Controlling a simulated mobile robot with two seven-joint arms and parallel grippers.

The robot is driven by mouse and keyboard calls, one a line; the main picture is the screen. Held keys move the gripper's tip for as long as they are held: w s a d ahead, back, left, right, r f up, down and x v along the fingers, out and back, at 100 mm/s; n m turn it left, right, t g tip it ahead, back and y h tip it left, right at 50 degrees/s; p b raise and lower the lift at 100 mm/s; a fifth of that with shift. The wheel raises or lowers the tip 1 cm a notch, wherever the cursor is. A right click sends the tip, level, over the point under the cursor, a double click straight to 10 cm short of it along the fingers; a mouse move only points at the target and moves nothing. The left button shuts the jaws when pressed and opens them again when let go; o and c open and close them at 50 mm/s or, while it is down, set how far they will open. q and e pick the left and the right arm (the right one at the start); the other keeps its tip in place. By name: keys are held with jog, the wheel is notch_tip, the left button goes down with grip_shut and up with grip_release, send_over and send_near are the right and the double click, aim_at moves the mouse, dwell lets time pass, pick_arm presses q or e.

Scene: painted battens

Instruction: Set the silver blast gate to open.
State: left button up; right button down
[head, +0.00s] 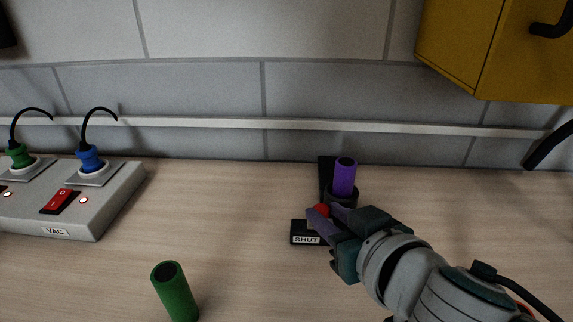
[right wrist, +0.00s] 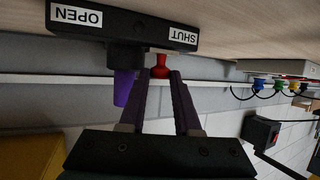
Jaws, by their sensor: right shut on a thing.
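The blast gate is a dark bar on the worktop, black rather than silver in these pictures, seen in the head view (head: 326,172) and the right wrist view (right wrist: 125,25). It bears a SHUT label (head: 306,240) at its near end and an OPEN label (right wrist: 77,15) at the other. A purple pipe (head: 345,176) stands on it. Its red knob (head: 322,210) is at the SHUT side. My right gripper (right wrist: 162,76) is shut on the red knob (right wrist: 160,60), one purple finger on each side. My left gripper is out of view.
A loose green tube (head: 175,290) stands at the front of the worktop. A grey socket box (head: 115,215) labelled VAC, with plugs and a red switch (head: 58,202), is at the left. A yellow cabinet (head: 450,45) hangs upper right. The worktop between box and gate is clear.

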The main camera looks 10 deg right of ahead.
aim_at(348, 205)
dwell(0.3)
jog(key=d, duration=0.2)
jog(key=s+d+p, duration=0.1)
jog(key=d, duration=0.2)
jog(key=shift+s, duration=0.2)
jog(key=c, duration=1.1)
grip_release()
jog(key=o, duration=0.5)
jog(key=shift+d, duration=0.15)
jog(key=p+v, duration=0.1)
jog(key=v, duration=0.9)
